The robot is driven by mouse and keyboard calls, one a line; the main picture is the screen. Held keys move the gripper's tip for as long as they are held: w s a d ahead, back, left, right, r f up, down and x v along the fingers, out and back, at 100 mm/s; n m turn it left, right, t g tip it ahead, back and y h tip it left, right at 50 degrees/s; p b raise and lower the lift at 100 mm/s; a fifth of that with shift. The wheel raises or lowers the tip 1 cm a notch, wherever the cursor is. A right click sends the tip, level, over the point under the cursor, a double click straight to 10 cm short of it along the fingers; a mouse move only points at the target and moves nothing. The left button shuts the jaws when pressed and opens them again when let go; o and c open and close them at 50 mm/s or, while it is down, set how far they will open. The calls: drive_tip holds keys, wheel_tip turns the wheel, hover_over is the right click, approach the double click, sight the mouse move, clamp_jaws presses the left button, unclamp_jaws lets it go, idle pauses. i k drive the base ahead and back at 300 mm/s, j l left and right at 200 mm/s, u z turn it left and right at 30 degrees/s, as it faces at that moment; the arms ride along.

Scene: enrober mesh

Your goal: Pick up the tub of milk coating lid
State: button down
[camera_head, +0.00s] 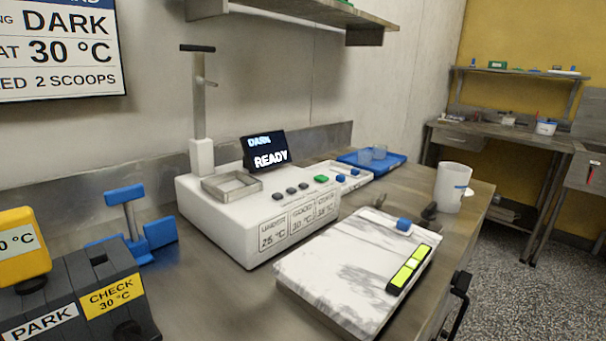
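No tub or lid that I can read as milk coating shows clearly. A small white tub with blue and red marks (545,127) stands on the far steel table at the back right. It is too small to tell its label or whether it has a lid. My gripper is not in view.
The near steel counter (212,297) holds a white machine (235,225) reading READY, a marble slab (335,275), a blue tray (390,163), a blue stand (126,195) and a dark PARK block (72,295). Speckled floor (540,290) lies open at the right.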

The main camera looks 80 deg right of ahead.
sight(452, 179)
drive_tip(key=z, duration=3.05)
